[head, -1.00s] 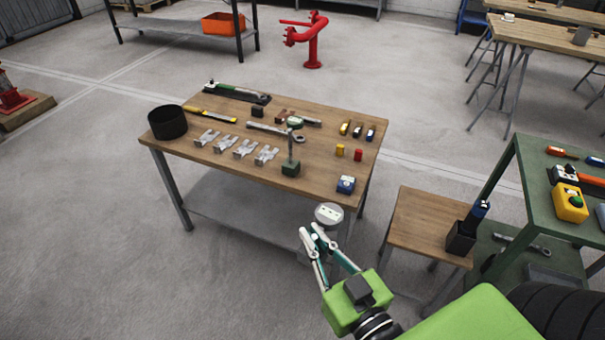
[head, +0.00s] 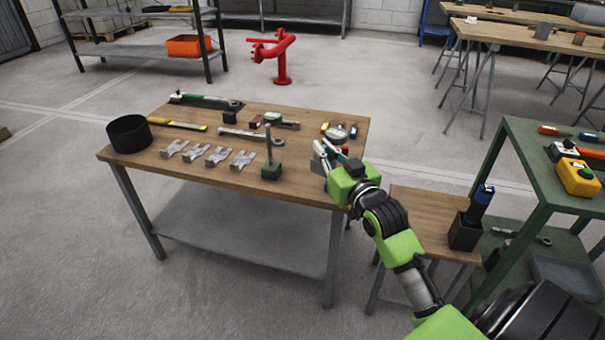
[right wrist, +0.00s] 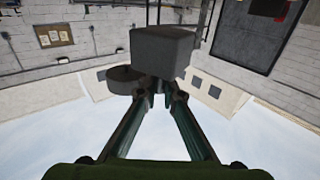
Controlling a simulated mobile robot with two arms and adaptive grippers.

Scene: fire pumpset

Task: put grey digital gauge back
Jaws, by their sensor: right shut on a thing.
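The fingers of my right gripper also show in the right wrist view (right wrist: 160,88), meeting at a grey block and a dark round shape. I cannot tell which part of the gauge these are. My left gripper is not in view.
A small stool (head: 425,215) with a black holder (head: 465,234) and a green shelf (head: 545,150) stand at the right.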

